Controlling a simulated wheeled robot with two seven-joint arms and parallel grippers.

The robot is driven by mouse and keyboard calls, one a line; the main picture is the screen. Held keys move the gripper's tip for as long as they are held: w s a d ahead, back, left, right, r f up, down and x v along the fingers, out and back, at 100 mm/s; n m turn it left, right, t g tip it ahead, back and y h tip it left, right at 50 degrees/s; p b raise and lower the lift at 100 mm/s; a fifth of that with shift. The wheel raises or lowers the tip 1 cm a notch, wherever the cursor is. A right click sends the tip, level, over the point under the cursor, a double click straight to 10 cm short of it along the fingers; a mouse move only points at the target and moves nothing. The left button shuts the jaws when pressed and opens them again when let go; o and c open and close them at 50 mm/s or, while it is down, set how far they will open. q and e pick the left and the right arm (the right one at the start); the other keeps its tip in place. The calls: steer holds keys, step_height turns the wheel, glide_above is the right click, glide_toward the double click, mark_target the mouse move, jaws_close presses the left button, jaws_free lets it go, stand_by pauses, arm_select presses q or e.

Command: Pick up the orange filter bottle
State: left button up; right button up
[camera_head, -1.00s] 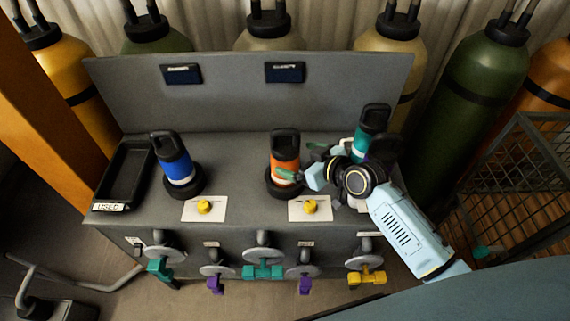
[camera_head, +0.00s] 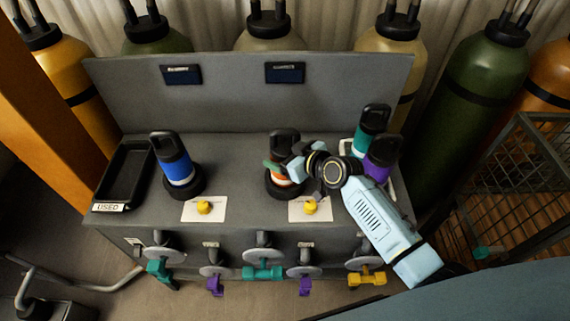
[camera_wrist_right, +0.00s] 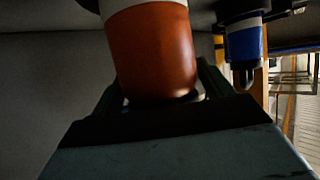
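The orange filter bottle (camera_head: 282,177) stands upright on a dark round base on the grey bench, with a black cap. In the right wrist view its orange body (camera_wrist_right: 155,55) fills the middle, close up. My right gripper (camera_head: 283,163) reaches it from the right, with one green finger on each side of the body. The fingers look open; contact with the bottle cannot be made out. The gripper hides part of the orange body in the head view. My left gripper is not in view.
A blue bottle (camera_head: 176,160) stands to the left, beside a black tray labelled USED (camera_head: 112,193). Teal (camera_head: 369,133) and purple (camera_head: 380,160) bottles stand close behind my right arm. Yellow knobs on white cards (camera_head: 311,206) lie at the bench front. Coloured valve handles hang below.

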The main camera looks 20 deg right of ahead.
steer(key=c, duration=1)
steer(key=shift+r, duration=0.15)
steer(key=shift+c, duration=0.2)
